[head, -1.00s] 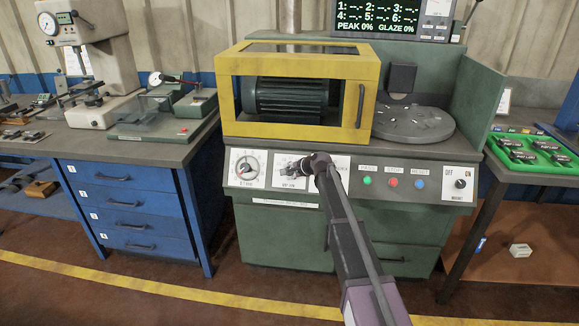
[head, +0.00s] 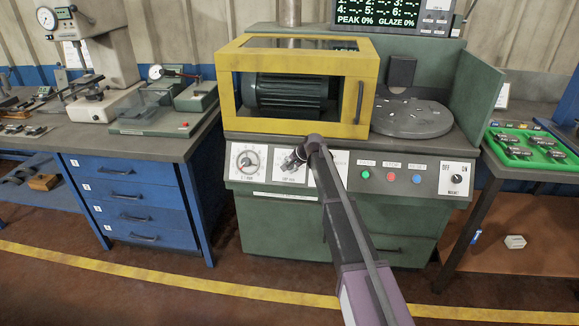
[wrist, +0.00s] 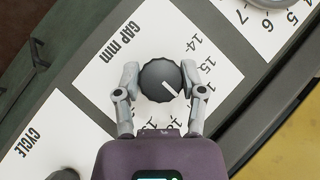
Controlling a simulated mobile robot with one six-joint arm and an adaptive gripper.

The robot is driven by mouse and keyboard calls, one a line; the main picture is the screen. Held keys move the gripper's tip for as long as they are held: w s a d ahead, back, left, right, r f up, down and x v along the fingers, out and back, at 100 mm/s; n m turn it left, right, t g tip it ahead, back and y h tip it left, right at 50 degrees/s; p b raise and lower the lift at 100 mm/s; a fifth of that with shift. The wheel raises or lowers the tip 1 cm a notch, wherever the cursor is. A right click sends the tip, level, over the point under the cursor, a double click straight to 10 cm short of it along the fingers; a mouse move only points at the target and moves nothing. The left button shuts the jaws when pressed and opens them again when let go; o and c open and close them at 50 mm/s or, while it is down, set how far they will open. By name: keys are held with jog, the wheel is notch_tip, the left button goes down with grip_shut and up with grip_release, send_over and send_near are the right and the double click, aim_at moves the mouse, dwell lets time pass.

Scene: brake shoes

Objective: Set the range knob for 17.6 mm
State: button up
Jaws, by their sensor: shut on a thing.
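The scale shows 14 and 15; the numbers after these are partly hidden by my gripper. My gripper (wrist: 160,82) has one grey finger on each side of the knob and is shut on it. In the head view my gripper (head: 292,160) is at the middle panel of the green machine's front and hides the knob there.
Green (head: 365,173), red (head: 391,175) and blue (head: 417,178) buttons and an OFF/ON switch (head: 456,179) are to the right. A yellow guard frame (head: 300,128) is above. A neighbouring numbered dial (wrist: 268,12) is near in the wrist view.

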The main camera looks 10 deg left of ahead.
jog(key=o, duration=1.1)
jog(key=shift+o, duration=0.2)
jog(key=shift+s, duration=0.1)
jog(key=shift+s+a+f+n, duration=0.15)
jog(key=shift+s+f+n, duration=0.05)
jog(key=shift+s+n, duration=0.25)
jog(key=s+d+f+n+g+h, duration=0.1)
jog(key=s+d+n+h, duration=0.1)
jog(key=s+d, duration=0.9)
jog(key=s+d+f+n+g+h, duration=0.15)
jog(key=s+d, duration=0.55)
jog(key=s, duration=0.9)
jog(key=s+d+f+n+g+h, duration=0.1)
jog(key=s+d+n+g+h, duration=0.15)
jog(key=s+d, duration=0.85)
notch_tip(320, 180, up, 18)
jog(key=s+a+p, duration=0.1)
jog(key=s+p, duration=0.1)
jog(key=p, duration=1.6)
jog(key=shift+a+r+m+p, duration=0.15)
jog(key=shift+m+p, duration=0.15)
jog(key=shift+m, duration=0.15)
jog(key=shift+s, duration=0.1)
